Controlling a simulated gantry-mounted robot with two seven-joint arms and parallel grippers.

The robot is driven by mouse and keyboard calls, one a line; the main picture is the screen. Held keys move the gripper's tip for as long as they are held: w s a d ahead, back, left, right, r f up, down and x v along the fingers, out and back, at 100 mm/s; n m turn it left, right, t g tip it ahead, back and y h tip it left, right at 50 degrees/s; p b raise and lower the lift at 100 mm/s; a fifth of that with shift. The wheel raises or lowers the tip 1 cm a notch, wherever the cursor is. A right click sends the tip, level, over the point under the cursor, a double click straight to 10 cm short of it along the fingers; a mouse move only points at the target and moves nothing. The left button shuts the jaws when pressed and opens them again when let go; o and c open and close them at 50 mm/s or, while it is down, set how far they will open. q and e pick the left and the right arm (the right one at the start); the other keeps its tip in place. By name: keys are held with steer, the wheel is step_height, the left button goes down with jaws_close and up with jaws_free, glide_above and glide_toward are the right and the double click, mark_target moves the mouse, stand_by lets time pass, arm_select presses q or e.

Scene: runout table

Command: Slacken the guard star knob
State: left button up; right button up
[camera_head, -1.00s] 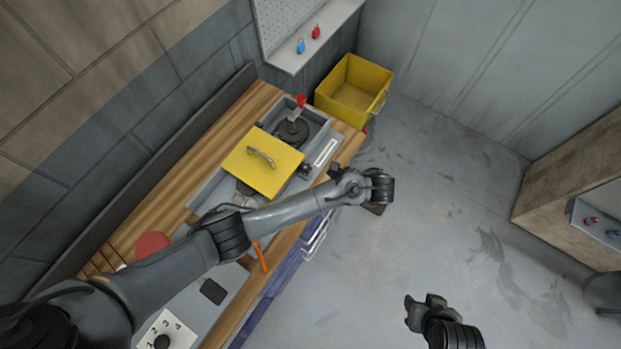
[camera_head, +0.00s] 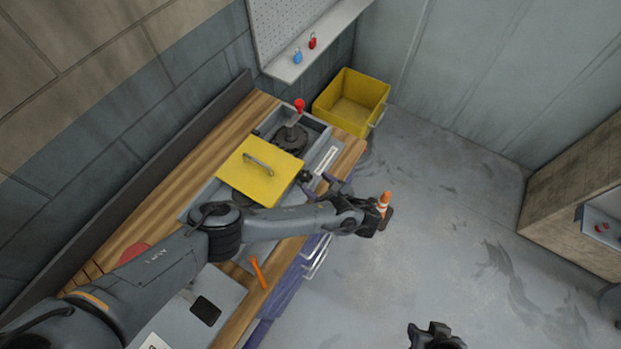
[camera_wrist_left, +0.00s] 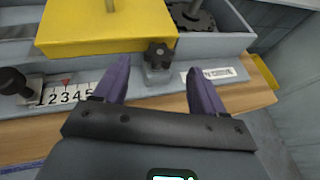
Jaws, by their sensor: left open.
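The dark guard star knob (camera_wrist_left: 157,55) sits on the front face of the grey housing, just below the yellow guard (camera_wrist_left: 105,28), in the left wrist view. In the head view the knob (camera_head: 304,176) shows small at the right corner of the yellow guard (camera_head: 260,170). My left gripper (camera_wrist_left: 158,70) is open, with its purple fingers pointing at the housing and the knob between them in the picture. Contact cannot be told. In the head view the left gripper (camera_head: 318,184) is at the table's front edge. My right gripper (camera_head: 436,336) is partly cut off at the bottom; its jaws are unclear.
A numbered scale (camera_wrist_left: 68,93) with a black knob (camera_wrist_left: 14,82) is left of the fingers. A red-topped lever (camera_head: 299,106) stands behind the guard. An orange handle (camera_head: 259,272) is near the front edge. A yellow bin (camera_head: 350,100) is beyond the table.

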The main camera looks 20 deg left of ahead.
mark_target(307, 177)
arm_select(q)
steer(key=shift+x, duration=2.15)
steer(key=shift+c, duration=0.5)
